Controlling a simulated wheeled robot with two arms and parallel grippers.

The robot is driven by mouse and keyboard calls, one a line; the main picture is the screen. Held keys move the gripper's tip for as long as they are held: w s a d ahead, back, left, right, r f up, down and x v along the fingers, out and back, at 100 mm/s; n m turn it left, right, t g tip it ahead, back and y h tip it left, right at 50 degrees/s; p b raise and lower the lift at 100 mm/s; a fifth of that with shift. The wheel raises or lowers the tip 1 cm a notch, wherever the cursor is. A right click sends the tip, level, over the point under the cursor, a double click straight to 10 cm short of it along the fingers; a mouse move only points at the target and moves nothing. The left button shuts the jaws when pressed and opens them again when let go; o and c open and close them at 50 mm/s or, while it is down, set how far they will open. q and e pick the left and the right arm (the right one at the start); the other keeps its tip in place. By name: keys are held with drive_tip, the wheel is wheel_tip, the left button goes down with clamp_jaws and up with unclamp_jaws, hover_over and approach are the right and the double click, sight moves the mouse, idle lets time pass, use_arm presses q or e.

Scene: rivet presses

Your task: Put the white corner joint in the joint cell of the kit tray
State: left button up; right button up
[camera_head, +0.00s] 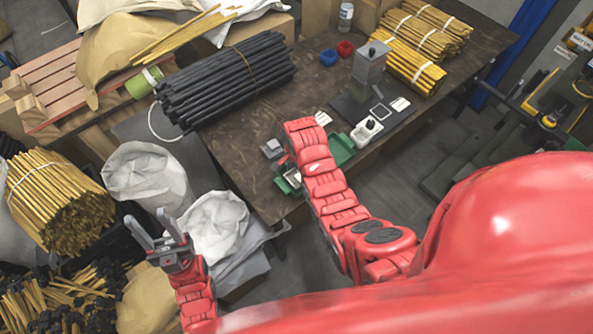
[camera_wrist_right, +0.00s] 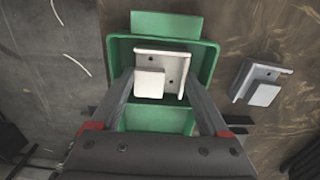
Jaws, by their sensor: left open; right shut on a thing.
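The white corner joint (camera_wrist_right: 172,57) is between the fingers of my right gripper (camera_wrist_right: 158,88) in the right wrist view. My right gripper is shut on it. The joint shows over the upper cell of the green kit tray (camera_wrist_right: 118,48), inside that cell's outline; I cannot tell whether it touches the cell floor. A lower green cell shows between the fingers, partly covered by the gripper. My left gripper (camera_head: 148,220) is open and empty, left of the table near white sacks.
A grey corner joint (camera_wrist_right: 258,83) lies beside the tray. A white device with a black knob (camera_head: 367,131) and a grey press (camera_head: 371,62) stand on the table (camera_head: 262,187). Bundles of black rods (camera_head: 228,80) and yellow rods (camera_head: 412,65) lie farther back.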

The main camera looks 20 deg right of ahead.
drive_tip(key=shift+f, duration=0.2)
drive_tip(key=o, duration=1.2)
